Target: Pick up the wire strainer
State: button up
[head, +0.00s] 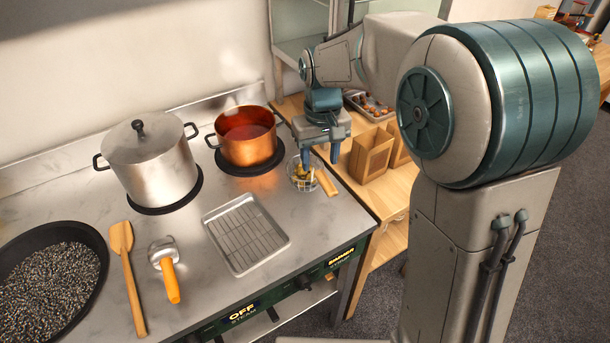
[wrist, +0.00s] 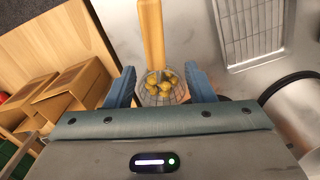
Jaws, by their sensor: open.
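The wire strainer (head: 294,181) sits on the steel stovetop near its right edge, with a wire basket and a wooden handle (head: 327,183). Several yellowish pieces lie in the basket. In the wrist view the handle (wrist: 152,32) runs up from the basket (wrist: 146,95), away from my gripper. My gripper (head: 321,161) points down at the strainer, with its blue fingers open. In the wrist view the open fingers (wrist: 161,87) appear on either side of the basket. I cannot tell whether they touch it.
A copper pot (head: 248,149) stands close behind the strainer, with a lidded steel pot (head: 150,172) further left. A racked tray (head: 285,240), a wooden spatula (head: 128,275) and an orange-handled tool (head: 171,280) lie in front.

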aim_at(322, 175)
jog(key=f, duration=0.5)
jog(key=f+p, duration=0.1)
jog(key=f, duration=0.2)
jog(key=shift+d+f, duration=0.3)
grip_shut()
